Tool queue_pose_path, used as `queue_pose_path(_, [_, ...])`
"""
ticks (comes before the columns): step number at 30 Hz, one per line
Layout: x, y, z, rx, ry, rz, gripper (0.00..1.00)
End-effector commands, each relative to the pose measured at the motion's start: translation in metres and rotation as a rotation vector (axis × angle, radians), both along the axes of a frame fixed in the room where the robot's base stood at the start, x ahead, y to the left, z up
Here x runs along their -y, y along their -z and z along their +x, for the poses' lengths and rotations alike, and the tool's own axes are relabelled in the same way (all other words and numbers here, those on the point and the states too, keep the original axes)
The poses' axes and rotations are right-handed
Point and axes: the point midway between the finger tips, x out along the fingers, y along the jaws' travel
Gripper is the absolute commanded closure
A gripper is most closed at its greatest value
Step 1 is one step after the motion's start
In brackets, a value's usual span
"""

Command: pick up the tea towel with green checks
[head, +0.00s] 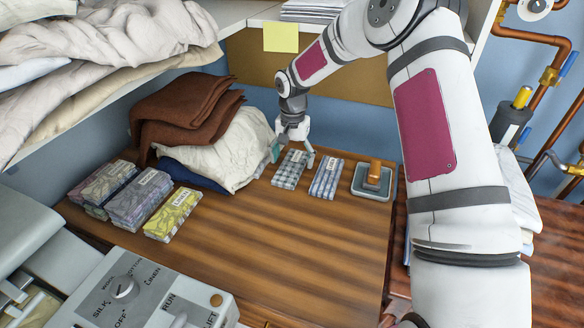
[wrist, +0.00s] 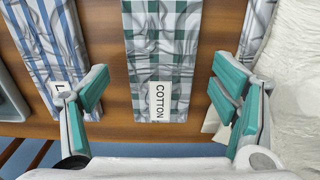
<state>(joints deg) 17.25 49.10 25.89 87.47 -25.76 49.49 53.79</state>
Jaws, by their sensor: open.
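The tea towel with green checks (head: 289,169) lies folded flat on the wooden table, between the cream cloth heap and a blue-striped towel. In the wrist view the green-checked towel (wrist: 160,50) runs up the middle of the picture, with a white COTTON label at its near end. My gripper (head: 292,154) is over the towel's far end. In the wrist view my gripper (wrist: 161,92) is open and empty, with one teal-padded finger on each side of the towel. I cannot tell how high the fingertips are above the table.
The blue-striped towel (head: 326,179) lies close beside it; my left finger partly covers its label in the wrist view. The crumpled cream cloth (head: 228,150) is close on the other side. The table front is clear.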

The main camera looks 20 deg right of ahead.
Motion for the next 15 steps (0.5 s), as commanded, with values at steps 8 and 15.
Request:
queue_pose_path(8, [-0.0003, 0.0107, 0.0003, 0.001, 0.0, 0.0, 0.2])
queue_pose_path(15, [-0.0001, 0.0104, 0.0002, 0.001, 0.0, 0.0, 0.54])
